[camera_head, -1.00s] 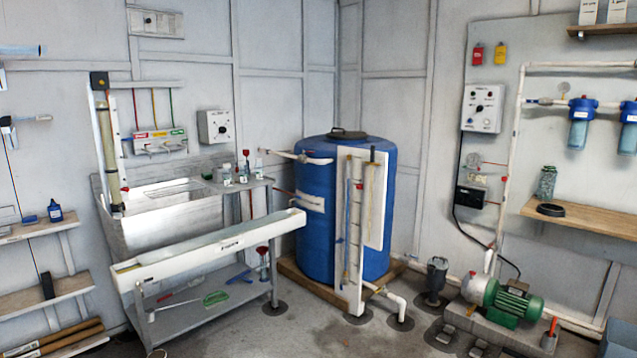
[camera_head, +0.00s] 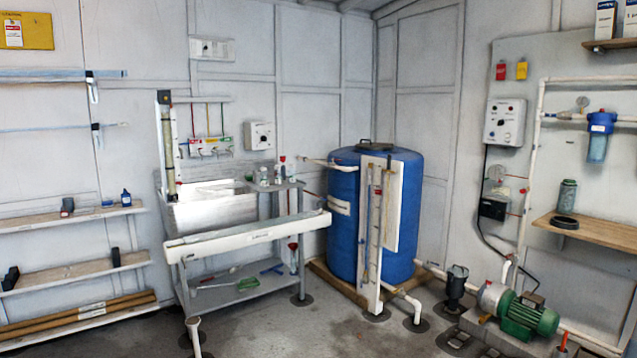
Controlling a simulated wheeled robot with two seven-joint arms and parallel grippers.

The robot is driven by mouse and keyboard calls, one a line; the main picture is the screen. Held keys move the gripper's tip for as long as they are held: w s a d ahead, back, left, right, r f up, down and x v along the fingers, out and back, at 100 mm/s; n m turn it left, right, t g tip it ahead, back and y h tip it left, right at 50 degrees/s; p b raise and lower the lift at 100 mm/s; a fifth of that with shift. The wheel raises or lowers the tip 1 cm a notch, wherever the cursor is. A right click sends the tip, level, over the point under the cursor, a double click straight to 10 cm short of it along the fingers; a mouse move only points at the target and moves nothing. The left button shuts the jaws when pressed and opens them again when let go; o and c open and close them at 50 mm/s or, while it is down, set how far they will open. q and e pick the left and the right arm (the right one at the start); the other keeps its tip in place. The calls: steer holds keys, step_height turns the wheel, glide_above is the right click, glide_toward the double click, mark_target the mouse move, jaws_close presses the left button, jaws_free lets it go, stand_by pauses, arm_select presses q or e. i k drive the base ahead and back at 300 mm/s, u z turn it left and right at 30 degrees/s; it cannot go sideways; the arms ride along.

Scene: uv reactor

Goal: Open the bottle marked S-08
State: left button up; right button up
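Several small bottles (camera_head: 264,176) stand in a group on the right end of the metal sink bench (camera_head: 240,283), beside the basin. One with a red top (camera_head: 283,170) stands among them. Another red-topped item (camera_head: 293,257) is on the bench's lower shelf. A small dark blue bottle (camera_head: 126,198) stands on the upper left wall shelf. The labels are too small to read, so I cannot tell which bottle is S-08. Neither of my grippers is in view.
A long white trough (camera_head: 247,237) runs along the bench front. A blue tank (camera_head: 342,233) stands to its right. A green pump (camera_head: 528,316) and pipes sit on the floor at right. Open floor (camera_head: 300,335) lies in front of the bench.

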mark_target(264, 177)
steer(key=z, duration=0.95)
steer(key=i, duration=1.75)
steer(key=z, duration=0.25)
steer(key=i, duration=1.55)
steer(key=u, duration=1.75)
steer(key=i, duration=0.7)
steer(key=u, duration=0.65)
